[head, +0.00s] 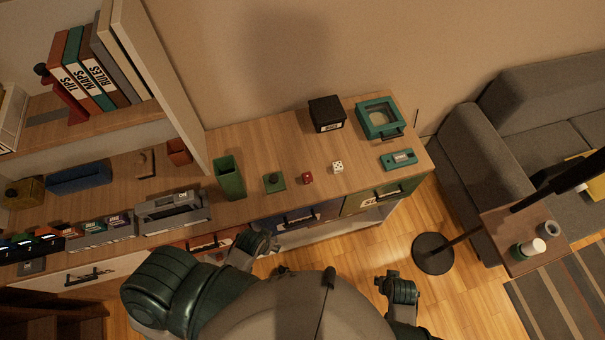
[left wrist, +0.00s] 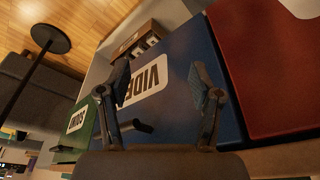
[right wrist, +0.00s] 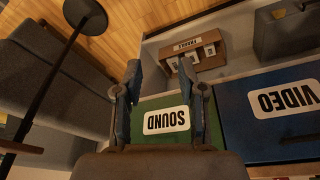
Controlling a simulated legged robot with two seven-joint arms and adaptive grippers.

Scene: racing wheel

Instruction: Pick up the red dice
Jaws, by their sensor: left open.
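The small red dice (head: 307,178) lies on the wooden cabinet top in the head view, between a green square piece with a dark knob (head: 274,182) and a white dice (head: 337,167). My left gripper (head: 265,243) is in front of the cabinet, below and to the left of the red dice. In the left wrist view its fingers (left wrist: 163,88) are apart and empty, facing the blue drawer front. My right gripper (head: 402,286) is farther right, over the floor. Its fingers (right wrist: 160,82) are apart and empty in the right wrist view. Neither wrist view shows the red dice.
A tall green box (head: 230,178) stands left of the dice. A black box (head: 326,114) and a green framed case (head: 379,118) stand behind. A shelf panel (head: 160,80) rises at the left. A lamp pole base (head: 433,254) stands on the floor at right.

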